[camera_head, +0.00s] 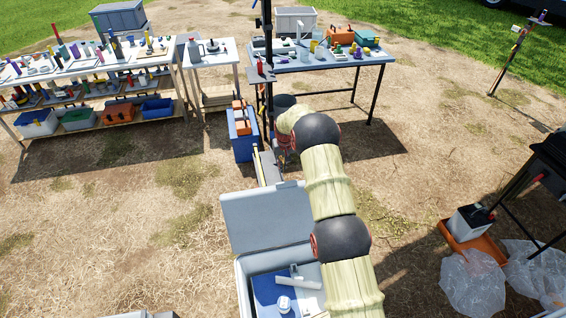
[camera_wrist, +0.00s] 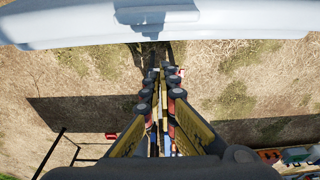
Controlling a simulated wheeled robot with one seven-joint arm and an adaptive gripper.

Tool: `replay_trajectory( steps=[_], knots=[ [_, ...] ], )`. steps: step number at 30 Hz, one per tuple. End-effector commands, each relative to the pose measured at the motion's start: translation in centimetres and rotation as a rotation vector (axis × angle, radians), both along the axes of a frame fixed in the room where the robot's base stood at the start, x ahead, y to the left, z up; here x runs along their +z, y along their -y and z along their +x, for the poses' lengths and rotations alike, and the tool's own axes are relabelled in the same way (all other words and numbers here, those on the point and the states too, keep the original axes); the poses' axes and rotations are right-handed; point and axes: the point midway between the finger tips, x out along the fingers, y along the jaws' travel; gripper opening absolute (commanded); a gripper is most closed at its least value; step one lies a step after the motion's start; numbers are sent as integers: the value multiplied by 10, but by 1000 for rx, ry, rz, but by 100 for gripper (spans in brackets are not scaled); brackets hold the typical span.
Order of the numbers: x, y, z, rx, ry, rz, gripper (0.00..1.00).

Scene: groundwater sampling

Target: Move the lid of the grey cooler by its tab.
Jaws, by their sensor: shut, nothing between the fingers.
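The grey cooler (camera_head: 243,285) stands at the bottom centre of the head view, partly hidden by my arm. Its lid (camera_head: 262,218) is raised and stands up at the cooler's back edge. The lid's tab (camera_head: 288,184) is on its upper edge. In the wrist view the lid (camera_wrist: 240,22) crosses the top as a pale band, with the tab (camera_wrist: 152,17) near its middle. My gripper (camera_wrist: 161,76) is shut and empty, its fingertips just below the lid edge in the picture. In the head view, it is behind the lid; contact with it cannot be told.
Blue and white items (camera_head: 284,303) lie inside the cooler. A blue crate (camera_head: 243,140) stands behind my gripper, before a blue-topped table (camera_head: 330,62). A shelf bench (camera_head: 85,75) is at the back left. Plastic bags (camera_head: 473,285) lie at the right. Ground left of the cooler is clear.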

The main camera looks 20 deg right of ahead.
Motion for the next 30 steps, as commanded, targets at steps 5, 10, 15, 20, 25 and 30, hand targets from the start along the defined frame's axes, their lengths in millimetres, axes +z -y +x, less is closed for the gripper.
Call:
replay_trajectory(
  steps=[5,10,15,20,25,30],
  knots=[
    [-26,1,3,0,1,0,0],
    [-19,-3,-14,0,1,0,0],
    [-17,-6,-28,0,1,0,0],
    [-16,-7,-35,0,0,0,0],
    [-15,-7,-35,0,1,0,0],
    [-16,-7,-35,0,0,0,0]
  ],
)
